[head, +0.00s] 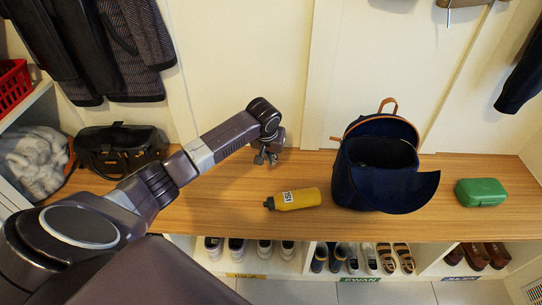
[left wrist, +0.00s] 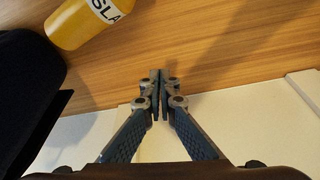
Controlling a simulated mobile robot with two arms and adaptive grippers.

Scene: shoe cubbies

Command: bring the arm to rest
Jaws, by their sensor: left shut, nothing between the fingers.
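My left arm reaches in from the left in the head view. Its gripper (head: 265,158) hangs above the wooden bench, to the upper left of a yellow bottle. In the left wrist view the gripper's fingers (left wrist: 159,78) are shut with nothing between them, and bare bench shows beyond the tips. The yellow bottle (head: 298,199) lies on its side on the bench with a white label. It also shows at the top left of the left wrist view (left wrist: 78,24), apart from the fingers. My right gripper is not in view.
On the bench (head: 240,210), an open navy backpack (head: 365,178) stands right of the bottle and a green box (head: 481,192) lies farther right. A black bag (head: 120,148) sits at left. Coats (head: 85,45) hang above. Shoes (head: 395,257) fill cubbies below.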

